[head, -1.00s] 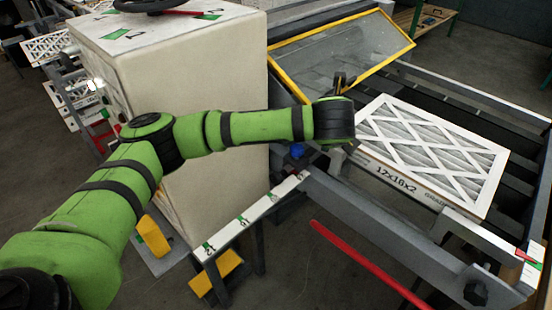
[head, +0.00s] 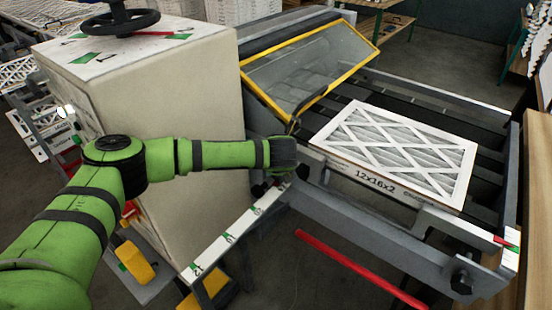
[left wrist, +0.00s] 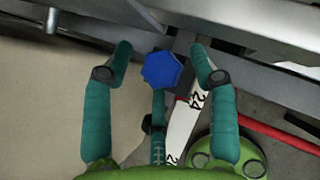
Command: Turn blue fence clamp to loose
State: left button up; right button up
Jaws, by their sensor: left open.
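The blue fence clamp (left wrist: 162,70) is a faceted blue knob on the grey rail in the left wrist view. My left gripper (left wrist: 160,50) is open, with one teal finger on each side of the knob and a third finger below it. Gaps show between the side fingers and the knob; I cannot tell whether the third finger touches it. In the head view, my left wrist (head: 283,155) hides the clamp at the near left corner of the conveyor frame. My right gripper is not in view.
A white scale bar (head: 235,230) with green marks runs below the clamp. A boxed filter (head: 400,155) lies on the conveyor. A yellow-framed clear guard (head: 310,75) stands behind, and a cream cabinet (head: 150,90) stands left. A red bar (head: 360,267) slants in front.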

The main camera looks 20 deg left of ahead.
pick_arm(q)
jog(key=shift+d, duration=0.1)
jog(key=shift+s+r, duration=0.1)
jog(key=c, duration=1)
jog(key=shift+r, duration=0.1)
jog(key=shift+c, duration=0.2)
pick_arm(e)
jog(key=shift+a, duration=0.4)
pick_arm(q)
jog(key=n+p, duration=0.1)
jog(key=n+y+p, duration=0.1)
jog(key=shift+d+r+g+p, duration=0.1)
jog(key=shift+r+g+p, duration=0.2)
jog(key=shift+w+f+n+g+y+p, duration=0.1)
jog(key=shift+w+n+g+y+p, duration=0.25)
jog(key=shift+n+y, duration=0.4)
jog(key=shift+c, duration=0.2)
jog(key=shift+n+y, duration=0.25)
jog(key=shift+n, duration=0.1)
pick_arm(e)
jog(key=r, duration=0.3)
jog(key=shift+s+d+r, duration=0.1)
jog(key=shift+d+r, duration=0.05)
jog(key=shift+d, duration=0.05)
pick_arm(q)
jog(key=o, duration=1.1)
jog(key=shift+c, duration=0.2)
jog(key=shift+f, duration=0.15)
